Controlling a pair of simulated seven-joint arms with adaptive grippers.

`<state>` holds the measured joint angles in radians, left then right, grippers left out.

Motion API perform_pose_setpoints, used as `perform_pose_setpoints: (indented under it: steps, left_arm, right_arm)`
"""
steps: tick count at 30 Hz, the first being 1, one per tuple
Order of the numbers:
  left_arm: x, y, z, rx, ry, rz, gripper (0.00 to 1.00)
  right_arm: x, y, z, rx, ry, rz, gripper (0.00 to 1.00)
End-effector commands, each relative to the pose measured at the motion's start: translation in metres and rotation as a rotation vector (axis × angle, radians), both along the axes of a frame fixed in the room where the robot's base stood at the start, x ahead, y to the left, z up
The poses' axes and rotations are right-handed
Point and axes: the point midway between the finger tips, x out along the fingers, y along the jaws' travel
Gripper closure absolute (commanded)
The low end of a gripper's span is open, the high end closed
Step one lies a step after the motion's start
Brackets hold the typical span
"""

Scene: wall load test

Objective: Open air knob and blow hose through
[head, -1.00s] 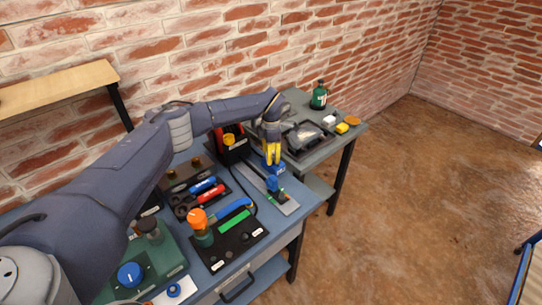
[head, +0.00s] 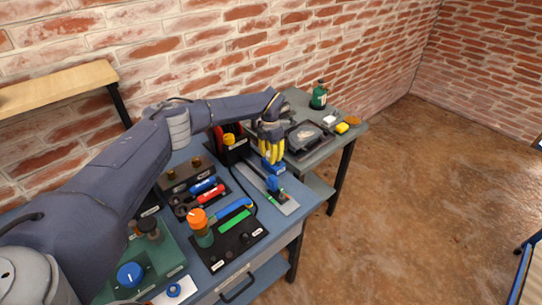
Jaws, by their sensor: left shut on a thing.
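My left gripper (head: 271,160) reaches over the far end of the blue bench with yellow fingers pointing down. It is shut on a small blue part (head: 277,169), mostly hidden below the fingertips. A blue knob-like piece (head: 273,184) sits just nearer on a grey metal strip. A larger blue knob (head: 130,274) is on the green box at the near left. I cannot tell which part is the air knob. My right gripper is not in view.
An orange-capped bottle (head: 200,228) stands on the black board (head: 240,243). Blue and red tools (head: 210,193) lie behind it. A second grey table (head: 300,110) holds a green bottle (head: 319,96) and a dark tray. A brick wall is behind; open floor is to the right.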

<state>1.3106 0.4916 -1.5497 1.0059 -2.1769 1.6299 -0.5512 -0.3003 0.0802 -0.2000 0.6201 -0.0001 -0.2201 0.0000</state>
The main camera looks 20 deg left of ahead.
Motion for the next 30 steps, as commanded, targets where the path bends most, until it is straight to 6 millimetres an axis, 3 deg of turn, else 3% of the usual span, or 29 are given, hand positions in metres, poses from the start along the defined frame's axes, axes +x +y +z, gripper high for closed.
perform_pose_setpoints:
  steps: [30]
  left_arm:
    - [0.0,0.0009,0.0005,0.0,-0.001,0.924,1.0]
  right_arm:
    - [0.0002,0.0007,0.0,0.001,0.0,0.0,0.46]
